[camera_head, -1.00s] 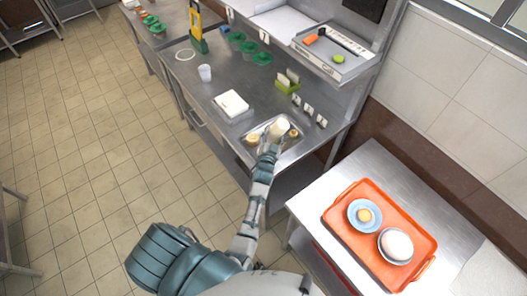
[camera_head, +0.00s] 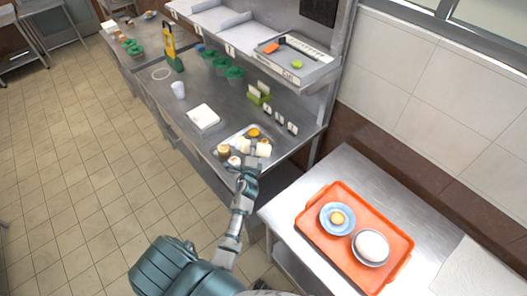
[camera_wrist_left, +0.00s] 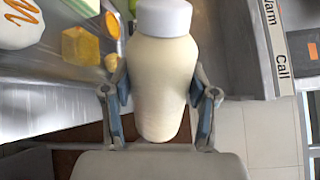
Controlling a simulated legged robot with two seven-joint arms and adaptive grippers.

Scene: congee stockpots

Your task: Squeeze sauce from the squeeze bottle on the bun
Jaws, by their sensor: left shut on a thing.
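My left gripper (camera_head: 247,166) is shut on the squeeze bottle (camera_wrist_left: 160,80), a cream body with a white cap. The left wrist view shows the bottle between both fingers, cap toward the top of the picture. In the head view the bottle (camera_head: 259,149) is tilted over the metal tray (camera_head: 231,137) at the counter's near end. A white rounded thing with an orange zigzag line (camera_wrist_left: 18,22), which looks like the bun, is at the upper left of the wrist view, apart from the bottle. My right gripper is out of view.
Orange pieces (camera_wrist_left: 82,45) lie near the bun-like thing. A white square box (camera_head: 203,117) and a white cup (camera_head: 178,90) stand farther along the counter. An orange tray (camera_head: 312,236) with two bowls rests on the table at right. A shelf (camera_head: 290,75) overhangs the counter.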

